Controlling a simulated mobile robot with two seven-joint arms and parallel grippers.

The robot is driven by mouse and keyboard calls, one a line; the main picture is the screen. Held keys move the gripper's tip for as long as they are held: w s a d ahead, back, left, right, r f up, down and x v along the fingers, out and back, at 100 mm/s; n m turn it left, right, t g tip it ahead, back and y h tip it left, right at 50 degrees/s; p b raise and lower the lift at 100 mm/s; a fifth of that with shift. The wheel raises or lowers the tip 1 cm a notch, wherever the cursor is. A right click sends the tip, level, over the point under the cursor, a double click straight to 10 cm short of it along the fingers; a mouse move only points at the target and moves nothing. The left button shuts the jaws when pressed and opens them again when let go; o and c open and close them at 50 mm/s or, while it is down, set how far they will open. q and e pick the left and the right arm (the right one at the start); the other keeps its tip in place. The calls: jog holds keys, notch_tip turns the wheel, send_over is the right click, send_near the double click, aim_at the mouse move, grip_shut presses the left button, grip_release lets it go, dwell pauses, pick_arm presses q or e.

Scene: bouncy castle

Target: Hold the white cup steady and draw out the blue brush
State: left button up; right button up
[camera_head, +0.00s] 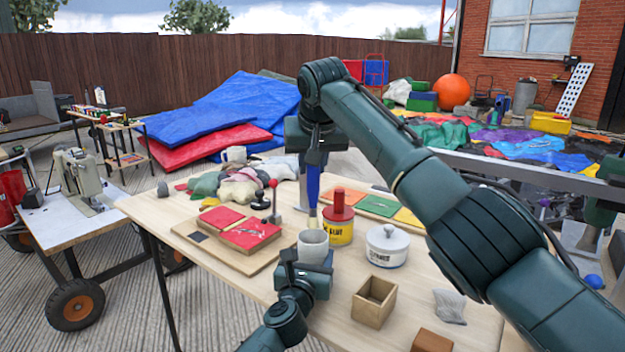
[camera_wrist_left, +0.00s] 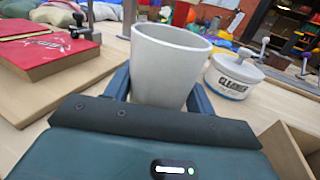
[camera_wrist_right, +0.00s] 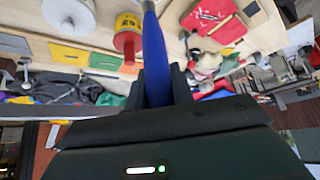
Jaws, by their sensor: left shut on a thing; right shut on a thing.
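The white cup (camera_head: 312,247) stands on the table and also shows in the left wrist view (camera_wrist_left: 168,70). My left gripper (camera_head: 303,262) is shut on its sides, with a finger on each side (camera_wrist_left: 160,92). The blue brush (camera_head: 313,185) hangs upright, pale bristles down, over the cup. My right gripper (camera_head: 315,152) is shut on its handle, which also shows in the right wrist view (camera_wrist_right: 155,60). In the left wrist view nothing sticks out of the cup's mouth. In the head view the bristle tip is close to the rim; the exact gap is unclear.
A yellow glue tin (camera_head: 338,230) with a red top stands just behind the cup. A white lidded jar (camera_head: 387,246) and an open wooden box (camera_head: 373,302) are to the right. A board with red pads (camera_head: 250,234) lies left. Colored cards (camera_head: 378,206) lie behind.

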jog(key=shift+r, duration=0.1)
pick_arm(q)
jog(key=o, duration=1.1)
jog(key=shift+o, duration=0.2)
